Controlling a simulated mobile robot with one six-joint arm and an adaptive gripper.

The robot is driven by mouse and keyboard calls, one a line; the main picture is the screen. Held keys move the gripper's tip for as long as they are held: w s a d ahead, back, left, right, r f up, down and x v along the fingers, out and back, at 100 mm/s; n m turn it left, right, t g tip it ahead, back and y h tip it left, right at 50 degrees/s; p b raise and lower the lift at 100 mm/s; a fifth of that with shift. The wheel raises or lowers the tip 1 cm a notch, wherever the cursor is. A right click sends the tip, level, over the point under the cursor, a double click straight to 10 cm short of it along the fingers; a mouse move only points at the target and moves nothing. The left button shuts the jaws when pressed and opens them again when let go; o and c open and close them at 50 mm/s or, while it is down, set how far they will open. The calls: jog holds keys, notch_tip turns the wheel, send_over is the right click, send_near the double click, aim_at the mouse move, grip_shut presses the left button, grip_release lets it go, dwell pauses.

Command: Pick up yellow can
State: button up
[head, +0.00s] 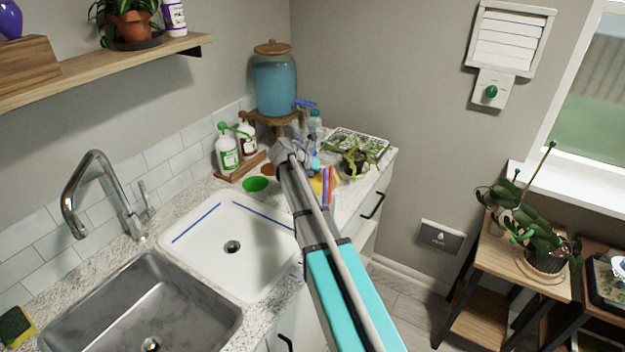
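A small patch of yellow (317,184) shows on the counter just right of my arm. It may be the yellow can, but my arm covers much of it and its shape is unclear. My arm reaches over the counter's front edge, and its grey wrist end with my gripper (300,152) is above and slightly left of the yellow patch. The fingers are too small and hidden to show whether they are open or shut, or whether they touch anything.
Orange and purple upright items (328,186) stand close to the yellow patch. A leafy plant (357,160) and seedling tray (362,143) are to the right. A green bowl (256,184), pump bottles (227,152) and blue dispenser (275,85) are left and behind. The white sink (205,258) lies in front.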

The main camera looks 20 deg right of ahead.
jog(key=shift+b+x, duration=1.1)
jog(key=shift+x, duration=1.05)
jog(key=shift+c, duration=0.2)
grip_shut()
